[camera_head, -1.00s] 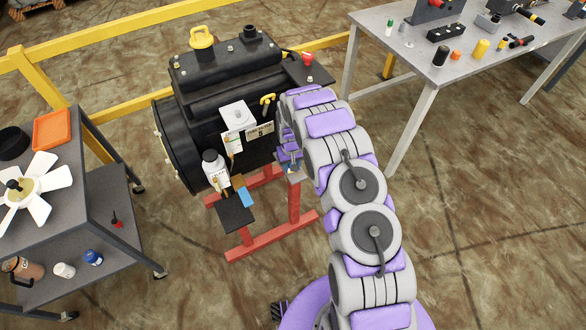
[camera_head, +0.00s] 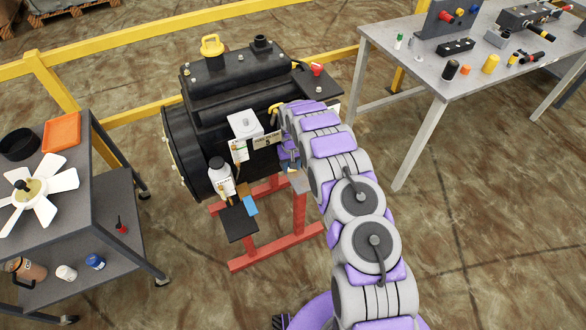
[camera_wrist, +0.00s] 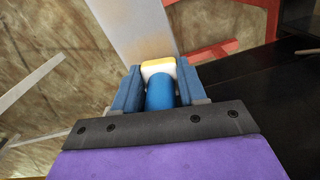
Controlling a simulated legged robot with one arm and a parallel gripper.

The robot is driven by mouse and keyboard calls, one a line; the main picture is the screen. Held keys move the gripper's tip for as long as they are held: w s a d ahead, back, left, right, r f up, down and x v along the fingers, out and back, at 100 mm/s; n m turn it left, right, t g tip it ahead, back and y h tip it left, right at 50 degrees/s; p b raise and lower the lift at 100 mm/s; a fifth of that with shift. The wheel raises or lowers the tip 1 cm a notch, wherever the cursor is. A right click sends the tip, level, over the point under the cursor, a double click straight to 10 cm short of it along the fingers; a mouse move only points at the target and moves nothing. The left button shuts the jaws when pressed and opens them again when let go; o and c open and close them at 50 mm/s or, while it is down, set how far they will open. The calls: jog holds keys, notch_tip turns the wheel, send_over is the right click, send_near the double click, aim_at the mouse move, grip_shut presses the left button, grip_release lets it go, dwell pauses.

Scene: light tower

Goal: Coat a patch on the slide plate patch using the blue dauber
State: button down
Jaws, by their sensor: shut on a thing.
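My gripper (camera_wrist: 158,92) is shut on the blue dauber (camera_wrist: 160,93) in the wrist view. The dauber's pale yellow and white head (camera_wrist: 158,66) points away from my gripper. A grey slide plate (camera_wrist: 135,25), with a brownish tint near the dauber, lies just past the head. The head overlaps the plate's near end; I cannot tell whether they touch. In the head view my gripper (camera_head: 289,160) is small and partly hidden by my arm, beside the black machine. The plate (camera_head: 300,181) shows there just below it, and the dauber is hard to make out.
The black machine (camera_head: 230,100) stands on a red frame (camera_head: 265,250). A white bottle (camera_head: 219,177) and a small black shelf (camera_head: 239,223) sit left of my gripper. A cart with a fan (camera_head: 40,190) is at left, a grey workbench (camera_head: 430,75) at upper right.

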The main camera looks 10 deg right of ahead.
jog(key=shift+s+d, duration=0.1)
jog(key=shift+s, duration=0.25)
jog(key=shift+s+d+p, duration=0.2)
jog(key=shift+s+p, duration=0.4)
jog(key=shift+s, duration=0.35)
jog(key=shift+s+d, duration=0.3)
jog(key=shift+s, duration=0.25)
jog(key=shift+s+d+f+p, duration=0.1)
jog(key=shift+s+d+p, duration=0.3)
jog(key=shift+s, duration=0.6)
jog(key=shift+s+d+p, duration=0.25)
jog(key=shift+s+p, duration=0.2)
jog(key=shift+s, duration=0.55)
jog(key=shift+s+d+f+p, duration=0.1)
jog(key=shift+s+d+p, duration=0.3)
jog(key=shift+s, duration=0.6)
jog(key=shift+a, duration=0.1)
jog(key=shift+r+p, duration=0.85)
jog(key=shift+r, duration=2.2)
